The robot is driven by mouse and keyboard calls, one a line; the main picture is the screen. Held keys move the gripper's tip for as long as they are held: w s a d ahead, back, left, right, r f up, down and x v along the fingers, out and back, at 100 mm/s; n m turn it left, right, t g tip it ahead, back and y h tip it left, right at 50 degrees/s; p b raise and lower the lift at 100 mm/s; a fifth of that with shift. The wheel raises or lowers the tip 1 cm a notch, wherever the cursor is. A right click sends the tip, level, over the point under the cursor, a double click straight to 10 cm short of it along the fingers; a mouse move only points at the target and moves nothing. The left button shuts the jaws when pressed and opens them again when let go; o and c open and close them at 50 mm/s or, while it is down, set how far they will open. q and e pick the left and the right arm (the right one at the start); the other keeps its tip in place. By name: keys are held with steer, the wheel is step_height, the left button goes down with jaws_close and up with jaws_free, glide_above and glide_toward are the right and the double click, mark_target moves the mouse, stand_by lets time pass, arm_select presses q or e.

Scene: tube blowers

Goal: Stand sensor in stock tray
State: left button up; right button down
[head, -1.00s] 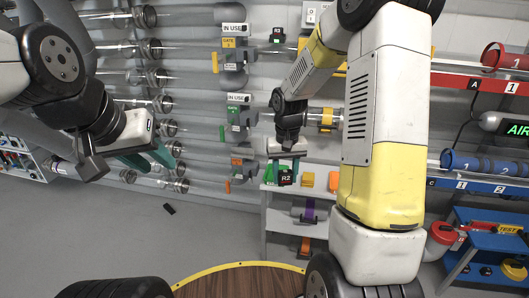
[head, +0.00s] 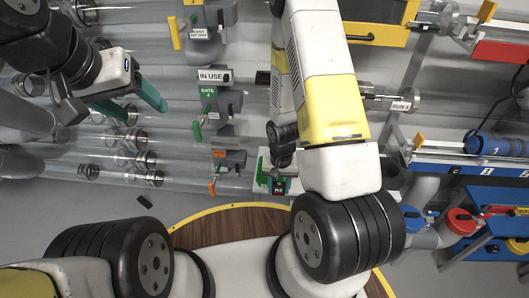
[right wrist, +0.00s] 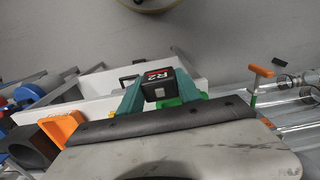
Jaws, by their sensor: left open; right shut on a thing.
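A small black block with an R2 label (right wrist: 160,85), likely the sensor, sits between the teal fingers of my right gripper (right wrist: 158,92) in the right wrist view. The fingers are shut on it, and a green part shows just below it. In the head view the R2 block (head: 279,187) is partly hidden by my right arm. A white shelf or tray (right wrist: 100,82) lies beyond the gripper; I cannot tell whether the block touches it. My left gripper (head: 147,109) is open and empty at the upper left, in front of the clear tubes.
An orange piece (right wrist: 62,128) is at the left in the wrist view. Clear tubes (head: 120,180) and a grey gate with an IN USE label (head: 213,76) stand behind. A blue bench (head: 500,222) is at the right. A small dark object (head: 144,201) lies on the grey floor.

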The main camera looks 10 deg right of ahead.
steer(key=shift+s+d+f, duration=0.2)
steer(key=shift+s+f, duration=0.45)
steer(key=shift+f, duration=0.05)
steer(key=shift+w+f, duration=0.2)
steer(key=w, duration=0.5)
steer(key=w+f, duration=0.1)
steer(key=w, duration=0.9)
steer(key=shift+d+f, duration=0.15)
steer(key=shift+f, duration=1.8)
steer(key=c, duration=1.1)
jaws_free()
steer(key=shift+f, duration=0.1)
